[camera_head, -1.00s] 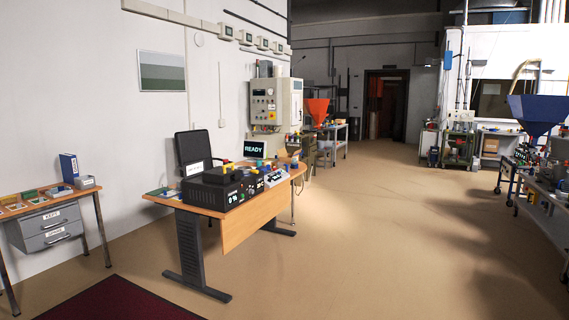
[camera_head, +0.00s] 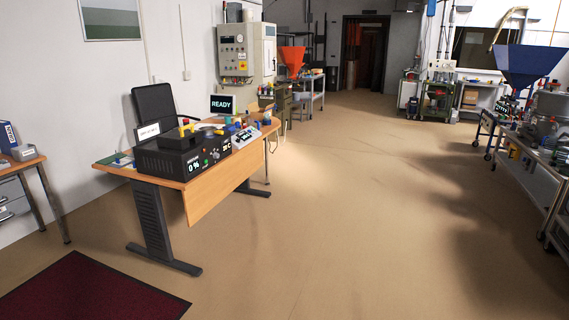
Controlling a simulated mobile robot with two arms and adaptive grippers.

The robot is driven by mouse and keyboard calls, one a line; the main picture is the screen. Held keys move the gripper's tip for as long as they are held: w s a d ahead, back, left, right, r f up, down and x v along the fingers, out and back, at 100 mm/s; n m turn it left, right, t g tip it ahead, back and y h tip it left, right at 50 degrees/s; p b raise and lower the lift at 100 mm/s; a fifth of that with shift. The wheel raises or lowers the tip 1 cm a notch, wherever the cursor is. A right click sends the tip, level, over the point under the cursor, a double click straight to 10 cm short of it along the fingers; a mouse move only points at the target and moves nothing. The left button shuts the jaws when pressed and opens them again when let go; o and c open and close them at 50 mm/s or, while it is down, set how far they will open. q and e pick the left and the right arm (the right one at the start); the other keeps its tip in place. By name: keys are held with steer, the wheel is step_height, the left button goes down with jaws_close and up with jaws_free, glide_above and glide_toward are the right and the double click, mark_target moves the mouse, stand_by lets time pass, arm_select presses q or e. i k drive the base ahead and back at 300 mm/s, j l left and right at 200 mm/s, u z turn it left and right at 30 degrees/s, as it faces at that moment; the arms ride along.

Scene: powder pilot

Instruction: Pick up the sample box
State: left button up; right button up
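I cannot make out which item is the sample box from here. The wooden desk (camera_head: 213,196) stands left of centre with a black control unit (camera_head: 180,158) on it showing "0 %". Small yellow and blue items sit on and beside the unit, too small to tell apart. A grey box (camera_head: 23,153) lies on the side table at the left edge, next to a blue binder (camera_head: 7,136). Neither of my grippers is in view.
A dark red mat (camera_head: 85,290) lies on the floor at the front left. A black chair (camera_head: 156,108) stands behind the desk. A wheeled bench (camera_head: 540,165) with a blue hopper (camera_head: 522,66) is at the right. The floor between (camera_head: 350,190) is clear.

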mark_target(230, 127)
steer(key=i, duration=2.6)
